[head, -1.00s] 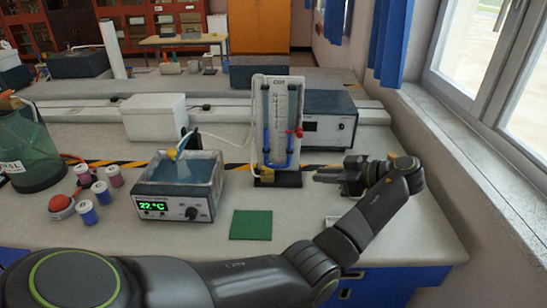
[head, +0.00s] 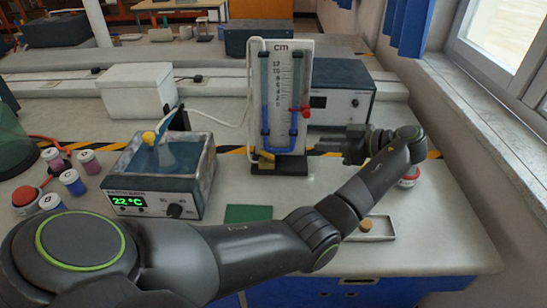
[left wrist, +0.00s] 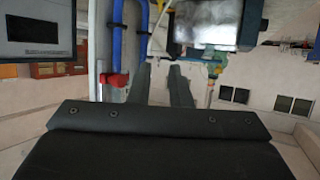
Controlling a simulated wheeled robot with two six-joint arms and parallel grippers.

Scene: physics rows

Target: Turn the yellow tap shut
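The yellow tap (head: 265,157) sits low on the left side of the upright tube gauge board (head: 285,85) in the head view. It is small, and its handle's angle is hard to tell. My left gripper (head: 332,147) is to the right of the board, a little above its black base, apart from the yellow tap. Its fingers (left wrist: 160,82) are apart, with nothing between them in the left wrist view. A red tap (head: 304,111) is on the board's right side, and it also shows left of the fingers in the wrist view (left wrist: 113,79). My right gripper is not in view.
A dark instrument box (head: 345,92) stands behind my gripper. A green mat (head: 248,213) and a small tray (head: 378,236) lie in front. Bench between board and mat is clear.

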